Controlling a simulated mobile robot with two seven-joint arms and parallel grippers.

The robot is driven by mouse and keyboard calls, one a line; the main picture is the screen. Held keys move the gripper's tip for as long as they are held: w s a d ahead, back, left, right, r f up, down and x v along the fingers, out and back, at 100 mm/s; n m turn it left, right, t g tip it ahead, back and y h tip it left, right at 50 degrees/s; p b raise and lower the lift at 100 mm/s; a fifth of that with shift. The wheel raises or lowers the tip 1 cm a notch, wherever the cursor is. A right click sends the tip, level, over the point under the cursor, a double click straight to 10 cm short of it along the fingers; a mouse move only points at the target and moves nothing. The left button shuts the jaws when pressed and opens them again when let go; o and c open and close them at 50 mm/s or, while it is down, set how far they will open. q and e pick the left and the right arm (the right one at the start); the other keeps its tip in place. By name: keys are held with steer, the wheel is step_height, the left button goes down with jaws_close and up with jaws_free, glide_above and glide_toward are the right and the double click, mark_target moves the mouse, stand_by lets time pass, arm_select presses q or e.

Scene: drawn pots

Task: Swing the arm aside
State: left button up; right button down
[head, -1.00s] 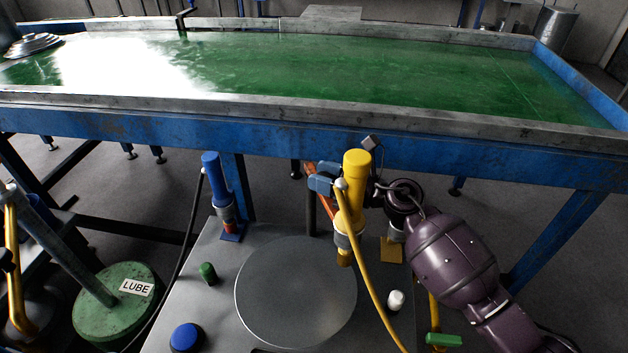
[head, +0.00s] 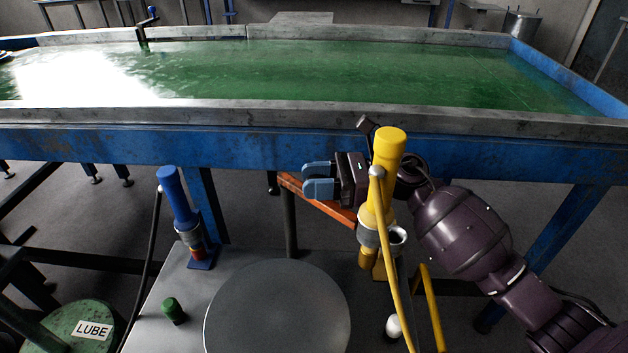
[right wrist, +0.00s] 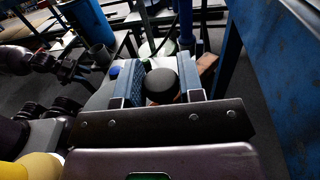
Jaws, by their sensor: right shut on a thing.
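My right gripper (head: 319,178) reaches in from the right, its blue fingers pointing left above the worktop. An orange bar (head: 330,208) lies just below it on a dark post (head: 290,225); I take it to be the arm, but cannot be sure. In the right wrist view the gripper (right wrist: 160,90) has a dark round knob (right wrist: 160,82) between its blue fingers and is shut on it. Whether the knob belongs to the bar is hidden. My left gripper is not in view.
A yellow cylinder (head: 387,150) with a yellow hose stands close in front of my right wrist. A blue cylinder (head: 175,195) stands at left. A grey round plate (head: 278,320) lies on the worktop. The long green-topped table (head: 330,75) is behind.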

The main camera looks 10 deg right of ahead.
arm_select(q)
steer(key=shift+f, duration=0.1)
arm_select(e)
steer(key=shift+f, duration=0.1)
steer(key=c, duration=0.9)
jaws_free()
steer(key=shift+w, duration=0.1)
steer(key=shift+o, duration=0.6)
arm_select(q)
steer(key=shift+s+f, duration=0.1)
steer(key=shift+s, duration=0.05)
arm_select(e)
steer(key=d, duration=1.1)
steer(key=shift+s, duration=0.35)
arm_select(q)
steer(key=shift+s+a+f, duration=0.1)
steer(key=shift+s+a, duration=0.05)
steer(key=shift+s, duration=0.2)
